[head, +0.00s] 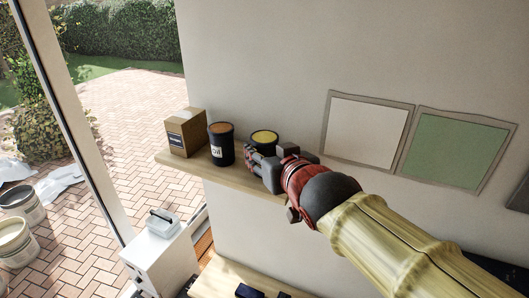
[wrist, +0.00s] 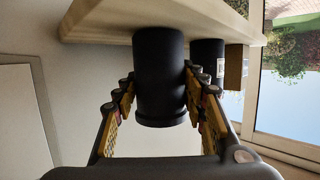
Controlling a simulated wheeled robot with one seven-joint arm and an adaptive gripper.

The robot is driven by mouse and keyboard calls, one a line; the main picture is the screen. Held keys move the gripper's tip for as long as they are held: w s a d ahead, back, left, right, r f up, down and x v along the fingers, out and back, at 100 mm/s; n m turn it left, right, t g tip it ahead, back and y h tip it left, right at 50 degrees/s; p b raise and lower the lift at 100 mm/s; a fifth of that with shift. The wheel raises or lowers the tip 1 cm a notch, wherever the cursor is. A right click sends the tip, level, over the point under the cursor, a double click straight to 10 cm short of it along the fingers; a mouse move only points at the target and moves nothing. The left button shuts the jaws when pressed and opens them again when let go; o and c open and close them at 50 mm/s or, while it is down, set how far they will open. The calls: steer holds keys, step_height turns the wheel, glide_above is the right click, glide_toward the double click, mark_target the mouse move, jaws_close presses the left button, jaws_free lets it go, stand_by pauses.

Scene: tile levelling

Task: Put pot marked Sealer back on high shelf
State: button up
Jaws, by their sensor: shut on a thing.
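A dark pot with a yellow top (head: 264,136) is at the high shelf (head: 245,187), near its right part. My gripper (head: 258,160) is closed around its side. In the wrist view the same dark pot (wrist: 159,75) sits between the two fingers of my gripper (wrist: 160,90), with one end at the shelf (wrist: 100,25). I cannot tell whether it rests on the board or is just above it. Its label does not show in either view, so I cannot read Sealer on it.
A second dark pot (head: 221,150) with a brown top and white label stands close left of the held one. A cardboard box (head: 186,135) stands at the shelf's left end. Two framed panels, one white (head: 366,130) and one green (head: 455,150), are on the wall.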

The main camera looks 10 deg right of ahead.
steer(key=o, duration=1.3)
steer(key=shift+f, duration=0.1)
steer(key=shift+s+r, duration=0.2)
steer(key=shift+r, duration=0.1)
steer(key=b+v, duration=0.1)
steer(key=v, duration=1.1)
steer(key=s+d+f+g+h, duration=0.1)
steer(key=s+d+f+g, duration=0.1)
steer(key=f, duration=0.5)
steer(key=s+d+f+m+g+h, duration=0.1)
steer(key=s+d+f+g, duration=0.2)
steer(key=f, duration=0.5)
steer(key=s+d+f+m+g, duration=0.1)
steer(key=s+d+f+g, duration=0.2)
steer(key=s+f, duration=0.3)
steer(key=shift+s+d+f+g+h, duration=0.15)
steer(key=shift+s+f+g+h, duration=0.05)
steer(key=shift+f, duration=0.3)
steer(key=shift+s+d+f+g+h, duration=0.1)
steer(key=shift+s+f+g+h, duration=0.1)
steer(key=shift+f, duration=0.25)
